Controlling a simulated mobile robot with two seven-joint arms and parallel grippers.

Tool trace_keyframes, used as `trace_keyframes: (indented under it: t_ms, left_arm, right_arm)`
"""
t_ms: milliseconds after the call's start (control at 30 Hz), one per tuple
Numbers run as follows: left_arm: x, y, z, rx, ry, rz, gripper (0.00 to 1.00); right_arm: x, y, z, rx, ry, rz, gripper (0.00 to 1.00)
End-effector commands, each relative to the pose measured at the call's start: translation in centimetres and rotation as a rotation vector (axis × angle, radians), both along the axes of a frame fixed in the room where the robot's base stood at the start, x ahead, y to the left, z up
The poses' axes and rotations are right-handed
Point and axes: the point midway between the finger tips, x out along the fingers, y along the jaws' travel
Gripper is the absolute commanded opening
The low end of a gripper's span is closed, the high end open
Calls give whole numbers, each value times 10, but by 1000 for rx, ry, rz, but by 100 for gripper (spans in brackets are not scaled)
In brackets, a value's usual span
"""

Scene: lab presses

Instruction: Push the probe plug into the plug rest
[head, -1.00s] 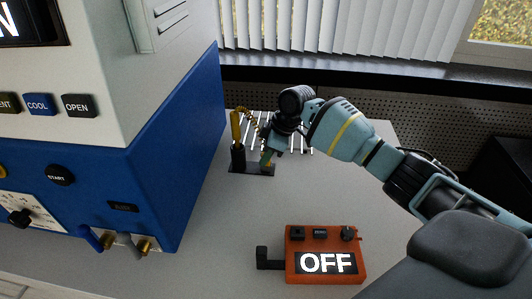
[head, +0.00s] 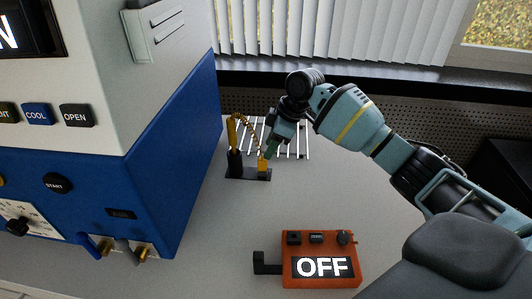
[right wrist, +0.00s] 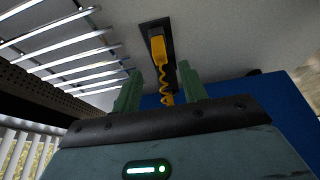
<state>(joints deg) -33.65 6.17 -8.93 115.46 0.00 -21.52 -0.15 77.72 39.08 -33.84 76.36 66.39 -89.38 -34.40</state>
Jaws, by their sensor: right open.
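The yellow probe plug (head: 263,165) stands upright at the right end of the black plug rest (head: 247,175); how deep it sits cannot be told. A coiled yellow cord runs from it to the yellow probe (head: 232,132), which stands in a black holder at the left end. My right gripper (head: 271,150) is just above and right of the plug, apart from it. In the right wrist view the green fingers (right wrist: 160,68) are open and empty, with the plug (right wrist: 157,47) and cord (right wrist: 166,88) beyond them. My left gripper is not in view.
A blue and white press (head: 165,150) stands at the left. A white wire rack (head: 290,140) lies behind the rest. An orange box reading OFF (head: 320,247) with a black bracket (head: 262,262) is at the front. The grey table between is clear.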

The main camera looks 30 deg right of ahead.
Motion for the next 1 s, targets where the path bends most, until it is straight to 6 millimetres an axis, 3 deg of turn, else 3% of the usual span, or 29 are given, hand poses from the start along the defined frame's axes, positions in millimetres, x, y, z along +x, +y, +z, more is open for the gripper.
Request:
trace_keyframes:
  t_ms: [200, 1000]
  left_arm:
    - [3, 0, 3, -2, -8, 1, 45]
    - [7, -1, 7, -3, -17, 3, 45]
  right_arm:
    - [-4, -4, 13, 0, 0, -1, 43]
    - [-3, -4, 18, 0, -3, 0, 43]
